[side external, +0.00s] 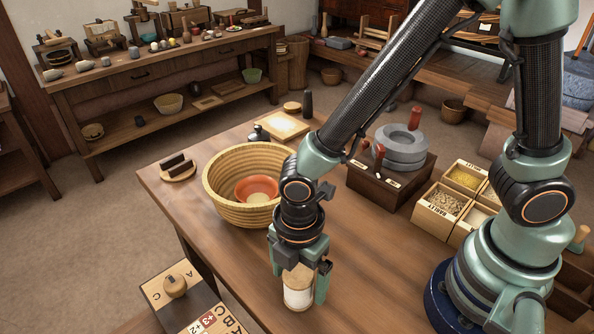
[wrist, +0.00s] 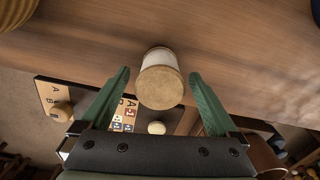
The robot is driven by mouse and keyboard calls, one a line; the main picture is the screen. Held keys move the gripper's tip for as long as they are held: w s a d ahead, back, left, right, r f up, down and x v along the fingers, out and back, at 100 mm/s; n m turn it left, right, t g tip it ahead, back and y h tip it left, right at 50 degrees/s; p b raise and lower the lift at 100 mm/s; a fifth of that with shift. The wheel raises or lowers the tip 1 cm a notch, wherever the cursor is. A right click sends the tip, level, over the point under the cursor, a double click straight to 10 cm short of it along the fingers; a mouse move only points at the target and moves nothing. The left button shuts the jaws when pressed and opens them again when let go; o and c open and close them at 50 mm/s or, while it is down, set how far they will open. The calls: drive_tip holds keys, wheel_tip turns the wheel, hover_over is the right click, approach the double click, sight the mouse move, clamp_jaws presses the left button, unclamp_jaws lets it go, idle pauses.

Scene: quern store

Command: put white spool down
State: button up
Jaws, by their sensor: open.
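The white spool (side external: 298,291), a pale cylinder with wooden ends, is upright and appears to stand on the wooden table (side external: 380,262) near its front edge. In the wrist view the white spool (wrist: 160,82) shows its round wooden end, with a gap to each finger. My gripper (side external: 299,284) is open, pointing down, its green fingers on either side of the spool. The wrist view also shows my gripper (wrist: 159,74) open. The fingers partly hide the spool's sides in the side view.
A coiled basket (side external: 225,190) holding an orange bowl (side external: 257,189) stands behind my gripper. A grey quern (side external: 400,146) on a dark box and grain boxes (side external: 440,207) stand to the right. A lettered board (side external: 208,322) with a wooden knob (side external: 174,286) lies lower left. Table right of the spool is clear.

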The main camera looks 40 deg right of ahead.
wheel_tip(320, 180, up, 12)
drive_tip(key=w+d+r+m+t, duration=0.2)
drive_tip(key=d+r+m, duration=0.2)
drive_tip(key=d+m, duration=0.6)
drive_tip(key=w+d+r+m+t, duration=0.2)
drive_tip(key=d+r+m, duration=0.3)
drive_tip(key=d+m, duration=0.4)
drive_tip(key=shift+w+d+m+t, duration=0.25)
drive_tip(key=shift+d+m+t, duration=0.15)
drive_tip(key=shift+d+t, duration=0.4)
